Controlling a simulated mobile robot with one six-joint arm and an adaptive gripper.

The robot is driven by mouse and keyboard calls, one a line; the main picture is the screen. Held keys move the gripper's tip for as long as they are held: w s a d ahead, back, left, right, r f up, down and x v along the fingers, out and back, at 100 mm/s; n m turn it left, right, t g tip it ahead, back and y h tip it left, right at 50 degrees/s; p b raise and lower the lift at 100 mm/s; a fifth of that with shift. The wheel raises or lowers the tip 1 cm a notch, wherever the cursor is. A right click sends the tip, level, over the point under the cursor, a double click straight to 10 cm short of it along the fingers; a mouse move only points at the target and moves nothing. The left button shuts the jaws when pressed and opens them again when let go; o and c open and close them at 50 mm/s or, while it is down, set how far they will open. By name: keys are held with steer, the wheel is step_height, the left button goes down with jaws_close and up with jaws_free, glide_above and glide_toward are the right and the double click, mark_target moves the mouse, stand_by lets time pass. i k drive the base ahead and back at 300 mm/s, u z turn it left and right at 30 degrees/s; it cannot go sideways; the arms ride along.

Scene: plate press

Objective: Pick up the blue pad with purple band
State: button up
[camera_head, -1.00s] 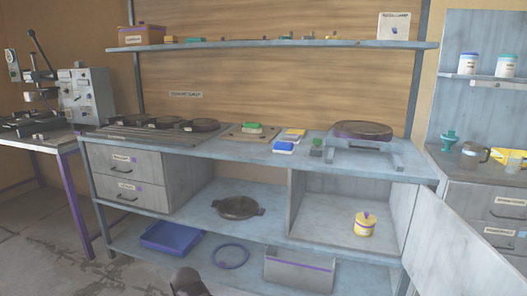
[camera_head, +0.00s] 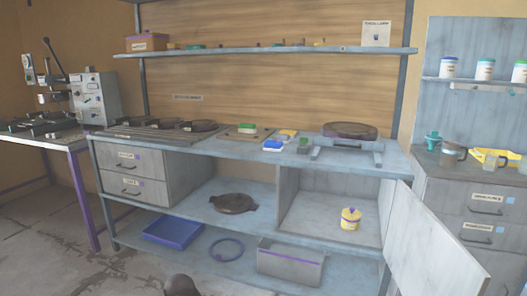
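A small blue pad (camera_head: 273,145) with a pale lower part lies on the workbench top, right of the middle. It is too small to make out a purple band on it. A yellow-and-white pad (camera_head: 287,135) lies just behind it to the right. A green pad (camera_head: 246,127) sits on a small board to its left, and a dark grey-green block (camera_head: 304,145) stands to its right. My gripper is not in view; only a dark rounded piece, perhaps part of my arm, shows at the bottom edge.
The workbench (camera_head: 215,146) carries dark round plates at left and a raised stand with a round plate (camera_head: 350,131) at right. A cabinet door (camera_head: 432,245) hangs open at front right. A yellow canister (camera_head: 350,219) sits inside. Floor at left is clear.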

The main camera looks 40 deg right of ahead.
mark_target(274, 146)
steer(key=u, duration=0.3)
steer(key=k, duration=0.25)
steer(key=z, duration=1)
